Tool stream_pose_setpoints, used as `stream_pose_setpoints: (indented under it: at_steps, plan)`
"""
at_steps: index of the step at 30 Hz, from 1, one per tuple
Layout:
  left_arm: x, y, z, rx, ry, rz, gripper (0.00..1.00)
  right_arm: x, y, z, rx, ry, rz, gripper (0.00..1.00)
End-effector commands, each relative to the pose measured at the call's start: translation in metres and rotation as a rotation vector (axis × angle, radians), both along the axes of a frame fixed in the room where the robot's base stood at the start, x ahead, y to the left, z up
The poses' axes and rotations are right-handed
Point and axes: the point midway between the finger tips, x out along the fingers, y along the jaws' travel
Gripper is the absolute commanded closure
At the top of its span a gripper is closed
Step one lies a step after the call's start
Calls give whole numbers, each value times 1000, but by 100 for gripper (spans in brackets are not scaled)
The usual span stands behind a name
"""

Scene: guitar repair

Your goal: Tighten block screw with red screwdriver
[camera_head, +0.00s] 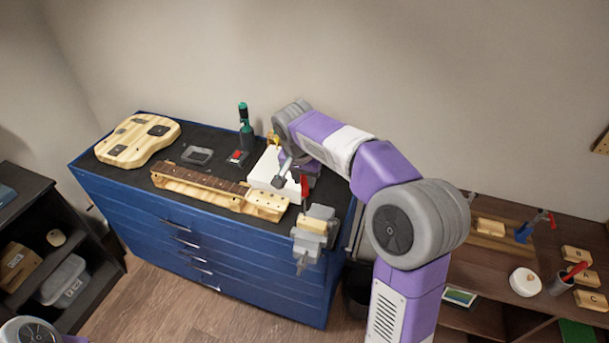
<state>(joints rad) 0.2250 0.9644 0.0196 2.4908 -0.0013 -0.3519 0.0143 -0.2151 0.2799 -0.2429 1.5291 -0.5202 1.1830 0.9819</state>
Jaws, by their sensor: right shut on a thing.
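A light wooden block (312,226) sits in a grey vise (311,248) at the front right corner of the blue cabinet's top. The red screwdriver (305,187) stands roughly upright just above and behind the block, its red handle below my right gripper (287,178). My right gripper is shut on it, though the arm and gripper body hide much of the grip. I cannot tell whether the tip touches a screw; the screw itself is too small to see. My left gripper is not in view; only a bit of my left arm shows at the bottom left corner.
A brown desk with a cup (562,284) and labelled wooden blocks (587,299) stands right.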

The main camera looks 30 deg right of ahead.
Motion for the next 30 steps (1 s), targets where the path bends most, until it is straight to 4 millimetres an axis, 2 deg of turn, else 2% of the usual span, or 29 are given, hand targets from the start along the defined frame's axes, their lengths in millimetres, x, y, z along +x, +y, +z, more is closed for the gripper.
stream_pose_setpoints:
  at_steps: [5,21,30]
  plan:
    - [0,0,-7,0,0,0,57,0,-1,-9,0,0,27,100]
    - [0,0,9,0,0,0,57,-1,-2,-7,1,-2,637,100]
    - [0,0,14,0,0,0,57,-1,-3,-8,0,-1,789,100]
